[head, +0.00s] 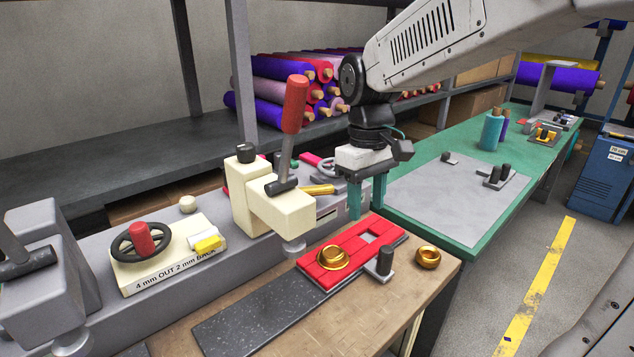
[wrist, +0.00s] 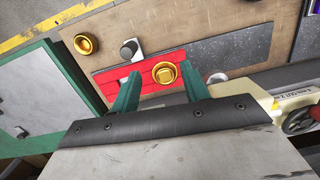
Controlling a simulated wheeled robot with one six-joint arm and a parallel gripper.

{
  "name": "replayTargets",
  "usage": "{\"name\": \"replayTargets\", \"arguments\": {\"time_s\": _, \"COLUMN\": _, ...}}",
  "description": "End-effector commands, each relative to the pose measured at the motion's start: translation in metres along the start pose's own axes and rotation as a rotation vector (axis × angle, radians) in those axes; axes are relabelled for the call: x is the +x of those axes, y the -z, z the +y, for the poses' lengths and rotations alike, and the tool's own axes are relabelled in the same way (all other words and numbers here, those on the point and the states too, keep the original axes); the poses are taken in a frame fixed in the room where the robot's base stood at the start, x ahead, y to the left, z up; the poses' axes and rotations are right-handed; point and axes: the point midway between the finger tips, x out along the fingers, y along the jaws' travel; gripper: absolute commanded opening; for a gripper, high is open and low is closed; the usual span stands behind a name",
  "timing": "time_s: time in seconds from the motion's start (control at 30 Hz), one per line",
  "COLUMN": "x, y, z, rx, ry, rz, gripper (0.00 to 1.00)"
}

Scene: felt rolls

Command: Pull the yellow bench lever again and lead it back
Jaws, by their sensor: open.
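My gripper (head: 366,206) is open and empty, its two teal fingers pointing down above the far side of the red slatted plate (head: 348,248). In the wrist view the fingers (wrist: 161,82) stand apart with the red plate (wrist: 113,80) beyond them. A short yellow handle (head: 318,189) lies left of my gripper, beside the cream lever press (head: 285,211); it may be the yellow bench lever. The press has a separate upright lever with a red grip (head: 295,104). A small yellow piece (head: 207,243) sits on a cream block to the left.
A gold ring (head: 333,257) sits on the red plate, and a gold cup (head: 428,257) stands right of it. A dark knobbed block (head: 384,263) is between them. A red-knobbed handwheel (head: 140,238) is at left. The dark strip (head: 250,318) in front is clear.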

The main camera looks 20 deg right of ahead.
Motion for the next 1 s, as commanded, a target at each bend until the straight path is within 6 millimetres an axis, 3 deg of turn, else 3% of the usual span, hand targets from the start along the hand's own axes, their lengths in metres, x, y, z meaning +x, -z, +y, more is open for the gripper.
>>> {"name": "replayTargets", "arguments": {"time_s": 0.03, "x": 0.001, "y": 0.021, "z": 0.006, "rx": -0.055, "ry": 0.003, "rz": -0.009, "gripper": 0.45}}
{"name": "replayTargets", "arguments": {"time_s": 0.4, "x": 0.009, "y": 0.170, "z": 0.044, "rx": -0.632, "ry": -0.006, "rz": 0.008, "gripper": 0.45}}
{"name": "replayTargets", "arguments": {"time_s": 0.5, "x": 0.000, "y": 0.199, "z": 0.053, "rx": -0.814, "ry": -0.031, "rz": 0.038, "gripper": 0.45}}
{"name": "replayTargets", "arguments": {"time_s": 0.67, "x": -0.022, "y": 0.213, "z": 0.058, "rx": -1.020, "ry": -0.075, "rz": 0.073, "gripper": 0.45}}
{"name": "replayTargets", "arguments": {"time_s": 0.87, "x": -0.016, "y": 0.213, "z": 0.057, "rx": -1.114, "ry": -0.076, "rz": 0.068, "gripper": 0.45}}
{"name": "replayTargets", "arguments": {"time_s": 1.0, "x": 0.002, "y": 0.214, "z": 0.058, "rx": -1.116, "ry": -0.074, "rz": 0.066, "gripper": 0.45}}
